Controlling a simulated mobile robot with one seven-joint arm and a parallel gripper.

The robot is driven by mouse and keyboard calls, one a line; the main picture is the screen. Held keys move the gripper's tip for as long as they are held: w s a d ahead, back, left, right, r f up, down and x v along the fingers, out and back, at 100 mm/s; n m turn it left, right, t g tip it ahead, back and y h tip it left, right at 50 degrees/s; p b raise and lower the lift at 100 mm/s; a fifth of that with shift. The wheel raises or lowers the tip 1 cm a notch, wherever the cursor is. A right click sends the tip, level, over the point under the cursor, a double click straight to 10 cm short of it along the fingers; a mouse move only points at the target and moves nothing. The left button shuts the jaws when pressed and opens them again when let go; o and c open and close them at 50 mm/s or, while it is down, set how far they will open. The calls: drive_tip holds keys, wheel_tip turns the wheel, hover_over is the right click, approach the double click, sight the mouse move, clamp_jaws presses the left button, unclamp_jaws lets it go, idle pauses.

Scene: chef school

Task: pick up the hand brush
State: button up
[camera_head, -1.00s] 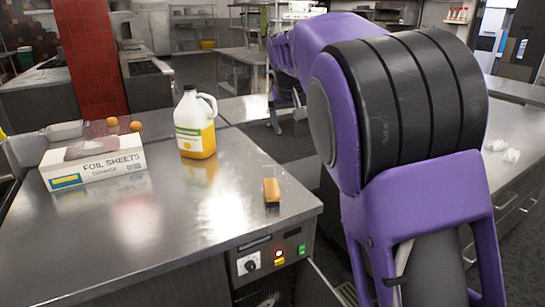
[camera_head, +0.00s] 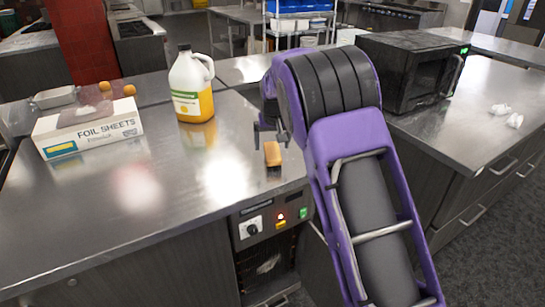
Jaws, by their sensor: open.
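The hand brush (camera_head: 272,154) is a small block with an orange-tan top and a dark lower part. It stands near the right front corner of the steel counter (camera_head: 110,220). My gripper (camera_head: 269,139) is just behind and above the brush, with its grey fingers spread apart. It holds nothing. The purple arm hides part of the gripper and the counter's right edge. I cannot tell whether a finger touches the brush.
A jug of yellow liquid (camera_head: 192,92) stands behind and left of the brush. A foil sheets box (camera_head: 90,128), a metal tray (camera_head: 54,97) and two orange-brown round things (camera_head: 129,90) are further left. A microwave (camera_head: 410,75) stands on the right counter.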

sight(273, 152)
drive_tip(key=x, duration=0.5)
drive_tip(key=shift+d+f, duration=0.15)
drive_tip(key=shift+f, duration=0.25)
drive_tip(key=shift+s, duration=0.1)
